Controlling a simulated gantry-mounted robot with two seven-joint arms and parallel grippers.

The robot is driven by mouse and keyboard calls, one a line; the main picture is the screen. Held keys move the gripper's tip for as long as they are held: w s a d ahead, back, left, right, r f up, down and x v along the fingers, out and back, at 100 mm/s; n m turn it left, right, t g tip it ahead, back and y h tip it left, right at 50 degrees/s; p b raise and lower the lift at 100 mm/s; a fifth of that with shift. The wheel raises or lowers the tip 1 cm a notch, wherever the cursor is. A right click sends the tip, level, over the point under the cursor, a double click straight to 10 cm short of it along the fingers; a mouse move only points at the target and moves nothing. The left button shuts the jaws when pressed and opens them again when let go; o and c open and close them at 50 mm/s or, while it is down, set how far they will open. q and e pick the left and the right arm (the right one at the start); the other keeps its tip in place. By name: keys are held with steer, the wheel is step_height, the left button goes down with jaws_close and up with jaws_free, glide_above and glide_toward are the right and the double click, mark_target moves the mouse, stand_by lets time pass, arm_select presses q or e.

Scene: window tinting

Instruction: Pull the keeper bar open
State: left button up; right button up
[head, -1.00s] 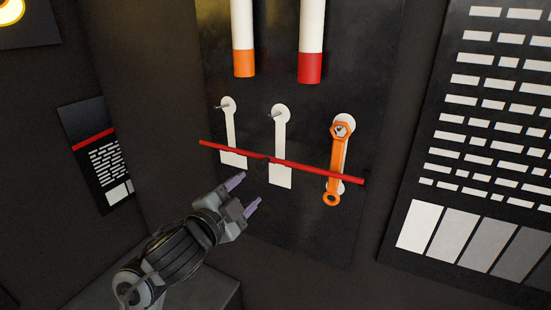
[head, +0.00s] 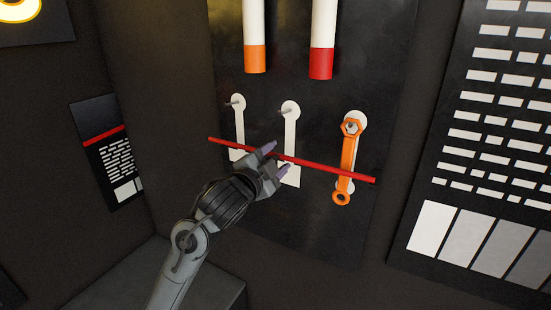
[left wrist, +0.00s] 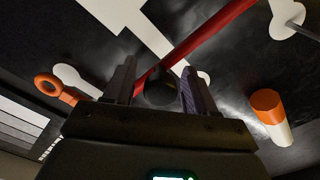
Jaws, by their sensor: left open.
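The keeper bar is a thin red bar (head: 335,171) lying slantwise across the dark panel, in front of the white tool shapes. In the left wrist view the red bar (left wrist: 212,32) runs down to a dark round knob (left wrist: 160,90). My left gripper (head: 276,158) is at the middle of the bar and hides that part in the head view. Its two fingers (left wrist: 157,84) are open, one on each side of the knob. I cannot tell whether they touch it. My right gripper is in neither view.
An orange wrench (head: 347,165) hangs on a peg behind the bar's right end. Two empty pegs with white outlines (head: 290,125) are to its left. Two white tubes, orange-tipped (head: 255,58) and red-tipped (head: 321,63), are above. A chart board (head: 480,130) stands at the right.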

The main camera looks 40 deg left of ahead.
arm_select(q)
steer(key=shift+w+a, duration=0.1)
steer(key=shift+w, duration=0.1)
jaws_close()
stand_by(0.3)
steer(key=shift+s, duration=0.15)
